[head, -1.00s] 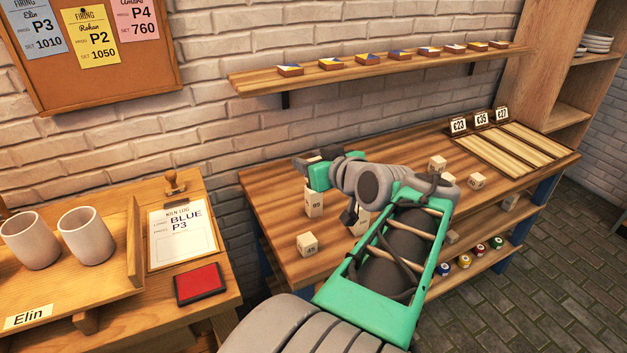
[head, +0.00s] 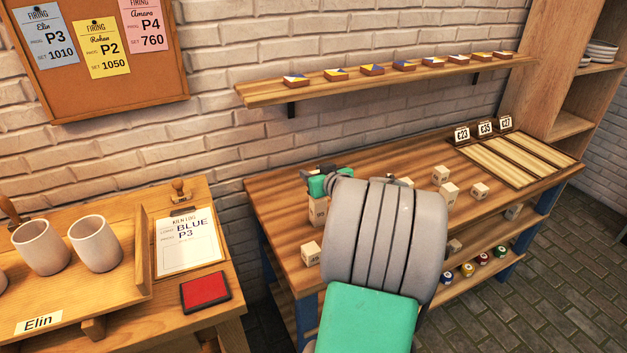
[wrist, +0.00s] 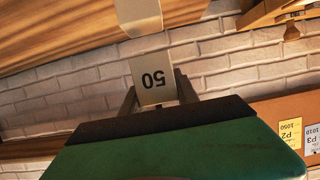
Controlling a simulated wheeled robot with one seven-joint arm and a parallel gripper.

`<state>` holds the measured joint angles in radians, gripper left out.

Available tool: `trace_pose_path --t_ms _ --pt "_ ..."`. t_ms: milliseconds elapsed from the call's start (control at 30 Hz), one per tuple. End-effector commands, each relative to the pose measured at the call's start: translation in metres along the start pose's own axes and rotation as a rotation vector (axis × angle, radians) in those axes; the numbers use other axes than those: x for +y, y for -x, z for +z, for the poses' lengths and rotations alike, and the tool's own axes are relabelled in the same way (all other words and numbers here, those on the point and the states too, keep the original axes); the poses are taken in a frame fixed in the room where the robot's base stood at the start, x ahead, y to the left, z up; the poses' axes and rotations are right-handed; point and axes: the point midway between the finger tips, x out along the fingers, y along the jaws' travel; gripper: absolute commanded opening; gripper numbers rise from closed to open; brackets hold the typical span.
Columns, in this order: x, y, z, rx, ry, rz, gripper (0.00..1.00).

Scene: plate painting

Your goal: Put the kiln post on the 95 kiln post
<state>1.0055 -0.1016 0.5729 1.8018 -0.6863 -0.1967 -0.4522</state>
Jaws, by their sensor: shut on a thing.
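In the head view my gripper (head: 318,182) is at the left of the workbench, directly over a tall pale post (head: 317,211) that stands upright. That post also shows in the wrist view (wrist: 138,14), lined up with the held post. My arm hides part of the bench.
The bench (head: 278,207) has a loose block (head: 310,253) at front left and other pale blocks (head: 448,193) to the right of my arm. A slatted board (head: 515,160) with price tags lies at the right. A shelf of tiles (head: 390,75) runs above on the brick wall.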

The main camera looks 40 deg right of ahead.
Motion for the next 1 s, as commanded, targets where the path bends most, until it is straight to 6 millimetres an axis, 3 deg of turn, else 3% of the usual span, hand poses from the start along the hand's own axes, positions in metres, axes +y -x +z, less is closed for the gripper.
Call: trace_pose_path --t_ms 100,500,533,767,1000 --pt "0.0 -0.006 0.021 -0.004 -0.004 0.0 0.0" --pt "0.0 -0.008 0.027 -0.001 -0.002 0.0 0.0" --pt "0.0 -0.008 0.026 -0.002 -0.002 0.0 0.39" --pt "0.0 -0.008 0.026 -0.003 -0.003 0.0 0.57" --pt "0.0 -0.007 0.025 -0.003 -0.003 0.0 0.58"
